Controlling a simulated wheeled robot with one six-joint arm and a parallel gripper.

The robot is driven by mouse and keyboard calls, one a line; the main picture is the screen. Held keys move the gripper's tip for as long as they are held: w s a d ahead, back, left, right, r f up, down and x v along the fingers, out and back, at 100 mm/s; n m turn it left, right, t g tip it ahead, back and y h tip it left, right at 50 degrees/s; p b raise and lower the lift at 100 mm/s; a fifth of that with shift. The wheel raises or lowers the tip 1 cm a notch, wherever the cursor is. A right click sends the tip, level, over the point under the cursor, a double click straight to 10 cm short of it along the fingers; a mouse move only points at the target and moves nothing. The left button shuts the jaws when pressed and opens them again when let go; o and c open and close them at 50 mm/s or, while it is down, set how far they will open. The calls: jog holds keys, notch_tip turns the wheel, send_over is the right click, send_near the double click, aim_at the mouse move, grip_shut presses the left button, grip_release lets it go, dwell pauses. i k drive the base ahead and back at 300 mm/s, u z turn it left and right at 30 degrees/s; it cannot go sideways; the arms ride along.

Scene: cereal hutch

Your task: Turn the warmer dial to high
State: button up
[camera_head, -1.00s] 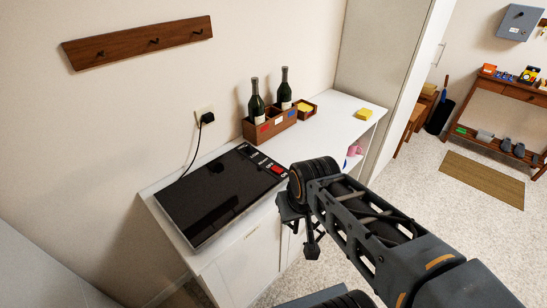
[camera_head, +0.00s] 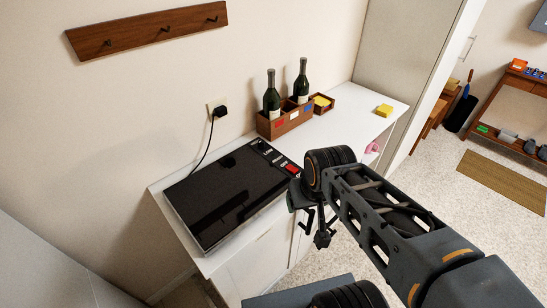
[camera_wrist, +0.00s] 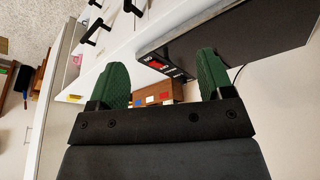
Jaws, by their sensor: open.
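The warmer (camera_head: 225,193) is a flat black glassy plate on the white counter. Its control strip (camera_head: 275,157) runs along its right end, with pale marks and a red patch (camera_head: 292,169). My gripper (camera_head: 297,197) is just in front of the strip's near end, partly hidden by my arm. In the wrist view my gripper (camera_wrist: 158,72) shows two green fingers spread apart with nothing between them. The warmer's strip (camera_wrist: 168,62), with its red patch and white lettering, lies beyond and between the fingers, apart from them.
A wooden caddy (camera_head: 285,123) with two dark bottles stands behind the warmer, near the wall. A yellow block (camera_head: 384,110) sits farther right on the counter (camera_head: 345,120). A cord runs to a wall plug (camera_head: 220,111).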

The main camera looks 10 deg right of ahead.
aim_at(262, 145)
jog(key=u, duration=2.35)
jog(key=k, duration=1.05)
jog(key=z, duration=1.3)
jog(key=i, duration=1)
jog(key=z, duration=0.05)
